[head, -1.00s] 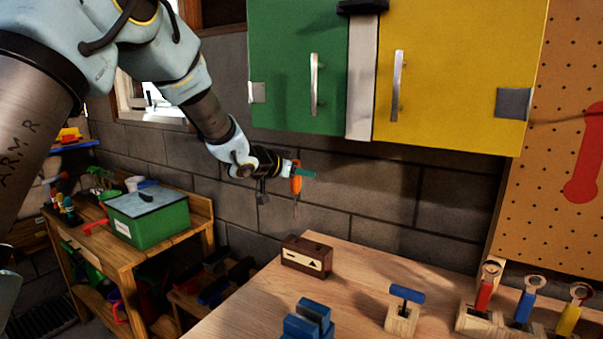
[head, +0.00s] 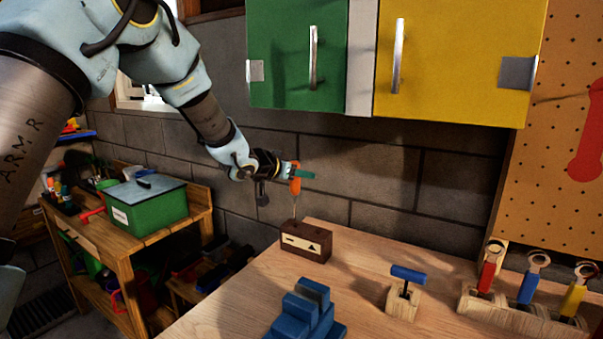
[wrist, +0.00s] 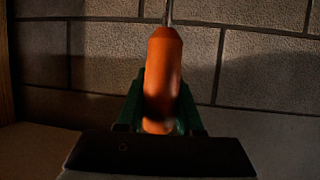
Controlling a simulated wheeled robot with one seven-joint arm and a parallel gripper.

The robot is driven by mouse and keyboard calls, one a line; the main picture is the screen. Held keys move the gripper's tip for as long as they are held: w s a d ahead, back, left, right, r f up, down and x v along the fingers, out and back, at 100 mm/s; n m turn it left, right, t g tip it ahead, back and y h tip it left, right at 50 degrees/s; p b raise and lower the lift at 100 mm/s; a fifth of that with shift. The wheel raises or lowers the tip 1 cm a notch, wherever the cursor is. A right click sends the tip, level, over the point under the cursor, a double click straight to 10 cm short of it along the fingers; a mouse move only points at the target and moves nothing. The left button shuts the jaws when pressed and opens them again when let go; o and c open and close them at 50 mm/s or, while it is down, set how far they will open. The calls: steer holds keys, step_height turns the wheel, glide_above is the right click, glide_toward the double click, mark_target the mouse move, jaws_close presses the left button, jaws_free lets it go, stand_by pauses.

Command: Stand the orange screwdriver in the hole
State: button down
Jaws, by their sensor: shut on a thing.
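The orange screwdriver (head: 295,186) hangs upright in my gripper (head: 298,175), with its thin shaft pointing down. In the wrist view its orange handle (wrist: 163,80) sits between the green fingers of my gripper (wrist: 162,105), which are shut on it. The dark brown block (head: 306,242) with a pale marked front stands on the workbench below. The shaft's lower end shows just above or at the block's top, toward its left part. I cannot tell whether the tip is in a hole; the hole itself does not show.
On the workbench (head: 240,310) are a stepped blue block (head: 303,315), a wooden block with a blue T-handle (head: 405,290), and a wooden rack of coloured tools (head: 525,318). Green and yellow cabinets (head: 450,60) hang above. A brick wall is behind.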

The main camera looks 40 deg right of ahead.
steer(key=shift+f+b, duration=1.8)
steer(key=shift+f, duration=1)
steer(key=shift+f+b, duration=1.35)
steer(key=shift+f, duration=0.4)
steer(key=shift+c, duration=2.4)
jaws_free()
steer(key=b+v, duration=0.2)
steer(key=v, duration=0.8)
steer(key=shift+a, duration=0.35)
